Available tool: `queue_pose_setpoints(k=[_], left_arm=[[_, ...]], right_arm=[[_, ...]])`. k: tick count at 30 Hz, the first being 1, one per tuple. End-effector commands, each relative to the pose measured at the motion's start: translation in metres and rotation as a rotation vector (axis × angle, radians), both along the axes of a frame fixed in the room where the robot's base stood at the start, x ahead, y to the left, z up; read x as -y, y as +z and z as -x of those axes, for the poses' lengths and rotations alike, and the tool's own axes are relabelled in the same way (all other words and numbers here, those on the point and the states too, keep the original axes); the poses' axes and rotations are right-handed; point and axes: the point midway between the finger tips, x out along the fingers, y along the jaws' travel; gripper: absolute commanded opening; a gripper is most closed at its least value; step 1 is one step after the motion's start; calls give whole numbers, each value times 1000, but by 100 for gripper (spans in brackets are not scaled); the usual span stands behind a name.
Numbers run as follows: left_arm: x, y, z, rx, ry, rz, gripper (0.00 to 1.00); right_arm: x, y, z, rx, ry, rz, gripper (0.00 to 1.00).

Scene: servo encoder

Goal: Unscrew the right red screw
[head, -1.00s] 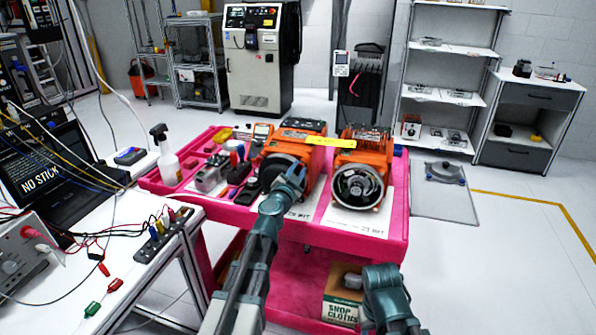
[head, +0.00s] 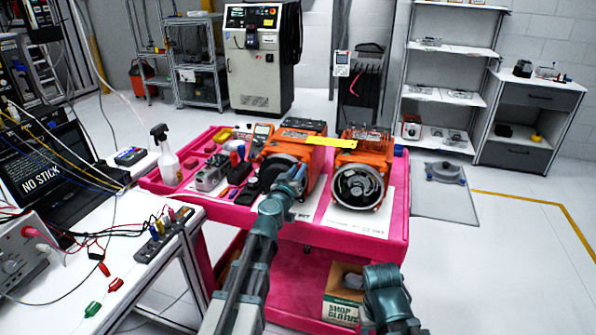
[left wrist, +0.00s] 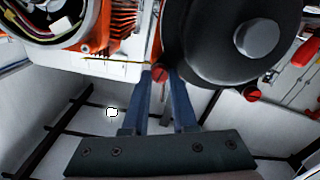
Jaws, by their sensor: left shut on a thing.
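Two orange servo motors stand on the pink cart. The left motor (head: 308,143) has a round black cover (left wrist: 215,40) on its front. A red slotted screw (left wrist: 160,73) sits at the edge of this cover, between the blue fingertips of my left gripper (left wrist: 161,80). The gripper is shut on this screw. Another red screw (left wrist: 251,93) shows free on the other side of the cover. In the head view my left gripper (head: 298,176) is at the front of the left motor and hides the screw there. My right arm shows at the bottom, but its gripper cannot be made out.
The right motor (head: 372,165) stands close beside, with its round front open. Tools and a spray bottle (head: 165,150) fill the left of the pink cart (head: 398,225). A white bench (head: 120,270) with cables stands at the left. A carton (head: 340,310) sits on the lower shelf.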

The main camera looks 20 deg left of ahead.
Motion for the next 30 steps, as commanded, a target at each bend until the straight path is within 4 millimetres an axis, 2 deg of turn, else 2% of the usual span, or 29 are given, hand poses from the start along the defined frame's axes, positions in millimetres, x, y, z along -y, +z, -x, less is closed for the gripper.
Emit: queue_pose_setpoints(k=[30], left_arm=[[-1,-1,-1,-33,0,965,0]], right_arm=[[0,-1,0,0,0,0,50]])
